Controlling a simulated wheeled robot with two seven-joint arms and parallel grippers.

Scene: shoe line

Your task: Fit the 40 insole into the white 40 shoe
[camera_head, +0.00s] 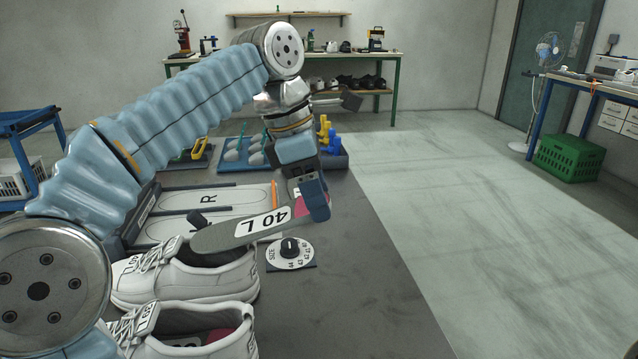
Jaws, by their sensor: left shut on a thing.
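My left gripper (313,196) is shut on the pink end of a grey insole (225,235) marked "40 L". It holds the insole nearly level, with the grey end pointing left over a white shoe (185,284). The insole hides part of that shoe's opening, and I cannot tell whether they touch. A second white shoe (190,340) stands nearer, cut off by the bottom edge. Its opening shows a grey and pink lining or insole. My arm covers the toes' left side. My right gripper is not in view.
A round size dial (290,253) sits on the dark table (365,310) right of the shoes. Behind are a white board (178,199) with outlines marked "R", a blue tray (243,155) with grey shapes, and yellow and blue tools (327,135). The table's right side is clear.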

